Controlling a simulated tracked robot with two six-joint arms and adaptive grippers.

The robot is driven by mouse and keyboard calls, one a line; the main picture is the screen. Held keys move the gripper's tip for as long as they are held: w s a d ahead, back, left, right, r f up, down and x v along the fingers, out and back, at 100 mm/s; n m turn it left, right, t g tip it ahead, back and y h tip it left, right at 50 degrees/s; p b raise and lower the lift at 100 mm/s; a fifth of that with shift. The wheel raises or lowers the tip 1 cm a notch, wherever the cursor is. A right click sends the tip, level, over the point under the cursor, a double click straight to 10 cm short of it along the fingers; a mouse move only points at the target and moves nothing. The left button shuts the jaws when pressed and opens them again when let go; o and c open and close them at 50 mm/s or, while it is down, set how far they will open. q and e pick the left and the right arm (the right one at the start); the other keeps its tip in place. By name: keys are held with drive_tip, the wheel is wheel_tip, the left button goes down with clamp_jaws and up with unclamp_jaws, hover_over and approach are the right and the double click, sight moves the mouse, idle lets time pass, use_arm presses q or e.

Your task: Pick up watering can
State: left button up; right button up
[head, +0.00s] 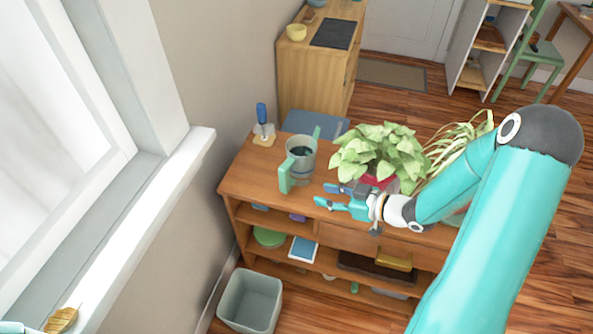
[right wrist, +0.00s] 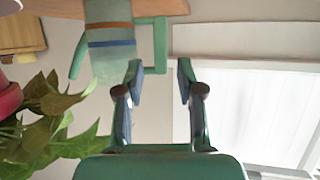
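The watering can (head: 301,160) is grey-green with a green handle and spout. It stands upright on top of the wooden shelf unit (head: 248,180), near its left end. It also shows in the right wrist view (right wrist: 110,52), with orange and blue bands and a square green handle (right wrist: 160,45). My right gripper (head: 325,195) is open and empty, just right of the can. In the wrist view its fingertips (right wrist: 160,78) are apart, with the handle beyond them and the gap between them empty.
A leafy plant in a red pot (head: 378,182) stands close beside my right gripper. A blue-handled tool (head: 262,115) stands behind the can. A grey bin (head: 250,300) is on the floor. The window sill (head: 135,215) is at the left.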

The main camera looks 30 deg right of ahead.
sight(288, 184)
drive_tip(key=x, duration=0.8)
drive_tip(key=shift+w+a+f, duration=0.15)
drive_tip(key=shift+w+f, duration=0.05)
drive_tip(key=shift+w, duration=0.1)
drive_tip(key=shift+w+a+p, duration=0.2)
drive_tip(key=shift+w+p, duration=0.15)
drive_tip(key=shift+w, duration=0.05)
drive_tip(key=x, duration=0.2)
drive_tip(key=p+x, duration=0.1)
drive_tip(key=shift+w+a+r, duration=0.15)
drive_tip(key=shift+w+r, duration=0.05)
drive_tip(key=shift+w, duration=0.1)
drive_tip(key=shift+w+a+f, duration=0.15)
drive_tip(key=shift+w+f, duration=0.1)
drive_tip(key=shift+w, duration=0.2)
clamp_jaws()
drive_tip(key=shift+r, duration=0.1)
